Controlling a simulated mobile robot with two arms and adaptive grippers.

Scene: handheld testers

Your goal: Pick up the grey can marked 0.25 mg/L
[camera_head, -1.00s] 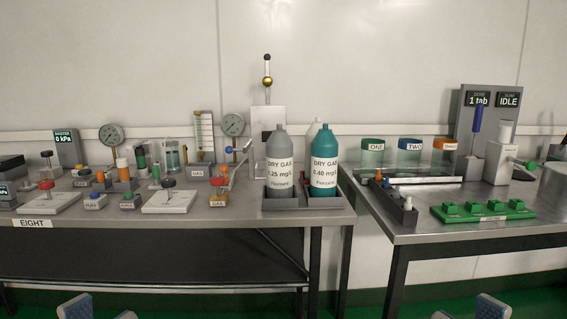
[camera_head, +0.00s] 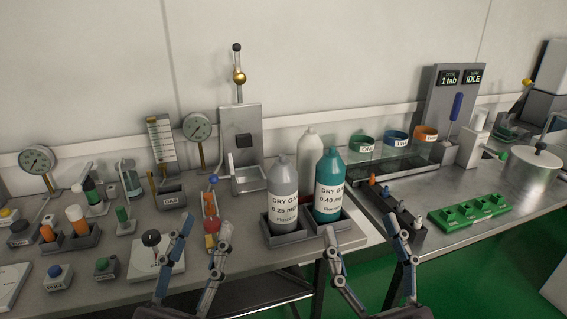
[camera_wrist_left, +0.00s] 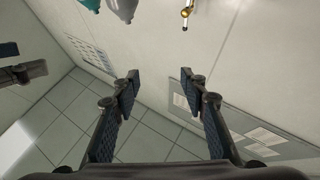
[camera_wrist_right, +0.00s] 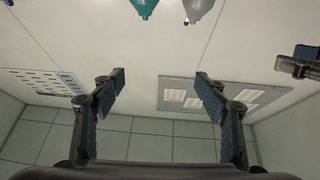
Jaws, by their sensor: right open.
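The grey can (camera_head: 284,190), labelled DRY GAS 0.25 mg/L, stands upright in the left compartment of a dark two-slot tray (camera_head: 283,240). The teal can (camera_head: 329,175), labelled 0.40 mg/L, stands in the right compartment. My left gripper (camera_head: 205,230) is open and empty, in front and to the left of the grey can. My right gripper (camera_head: 369,228) is open and empty, in front and to the right of the teal can. Parts of the grey can show at the top edge of the left wrist view (camera_wrist_left: 122,8) and the right wrist view (camera_wrist_right: 199,9).
A white bottle (camera_head: 311,152) stands behind the cans. A narrow dark rack (camera_head: 398,208) and green block (camera_head: 474,210) lie to the right.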

